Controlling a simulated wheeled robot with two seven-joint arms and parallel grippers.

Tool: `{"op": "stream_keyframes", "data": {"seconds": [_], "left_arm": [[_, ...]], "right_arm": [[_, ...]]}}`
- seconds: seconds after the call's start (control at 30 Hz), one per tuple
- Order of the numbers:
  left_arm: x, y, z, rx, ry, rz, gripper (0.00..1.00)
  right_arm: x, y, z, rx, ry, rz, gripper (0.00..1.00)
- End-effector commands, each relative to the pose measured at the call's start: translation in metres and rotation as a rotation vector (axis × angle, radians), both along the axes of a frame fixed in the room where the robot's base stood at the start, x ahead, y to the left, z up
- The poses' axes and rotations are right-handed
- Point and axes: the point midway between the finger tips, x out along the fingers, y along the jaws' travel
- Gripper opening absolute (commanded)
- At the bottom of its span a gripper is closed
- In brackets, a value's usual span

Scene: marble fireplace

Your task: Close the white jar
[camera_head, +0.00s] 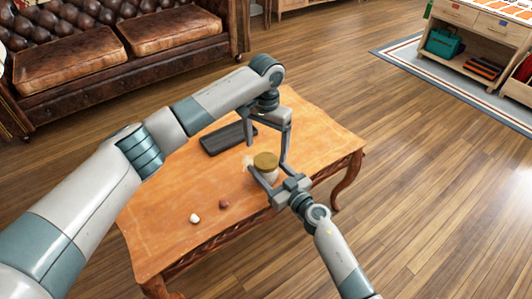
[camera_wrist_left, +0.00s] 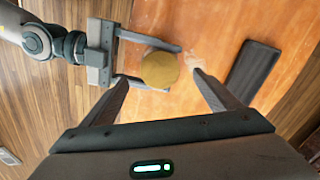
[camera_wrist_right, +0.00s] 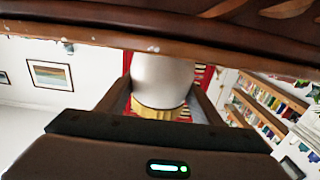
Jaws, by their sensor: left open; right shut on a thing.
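The white jar (camera_head: 270,175) is near the table's right front side, with a round golden-brown lid (camera_head: 266,160) on its top. In the right wrist view the white body (camera_wrist_right: 162,78) meets the lid's golden band (camera_wrist_right: 155,112); I cannot tell how firmly the lid is seated. My right gripper (camera_head: 266,171) is shut on the jar from the front right, a finger on each side. My left gripper (camera_head: 267,155) points down over the jar, open. In the left wrist view the lid (camera_wrist_left: 159,70) shows between its spread fingers, apart from both.
The wooden table (camera_head: 160,215) also bears a dark tray (camera_head: 228,138) behind the jar, and a small white object (camera_head: 194,218) and a reddish-brown one (camera_head: 224,204) at front left. A pale patch lies beside the jar. The table's left part is mostly clear. A leather sofa (camera_head: 110,50) stands behind.

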Motion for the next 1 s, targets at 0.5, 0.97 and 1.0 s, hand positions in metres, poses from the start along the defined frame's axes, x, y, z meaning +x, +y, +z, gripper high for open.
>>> {"op": "stream_keyframes", "data": {"seconds": [0.5,0.97,1.0], "left_arm": [[0.0,0.0,0.07,-0.001,-0.001,-0.001,0.83],[0.0,0.0,0.072,0.0,0.0,-0.001,0.83],[0.0,0.0,0.071,0.0,0.0,-0.001,0.83]], "right_arm": [[0.0,0.0,0.0,0.0,0.0,0.0,0.0],[0.0,0.0,0.0,0.0,0.0,0.0,0.82],[0.0,0.0,0.0,0.0,0.0,0.0,0.82]]}}
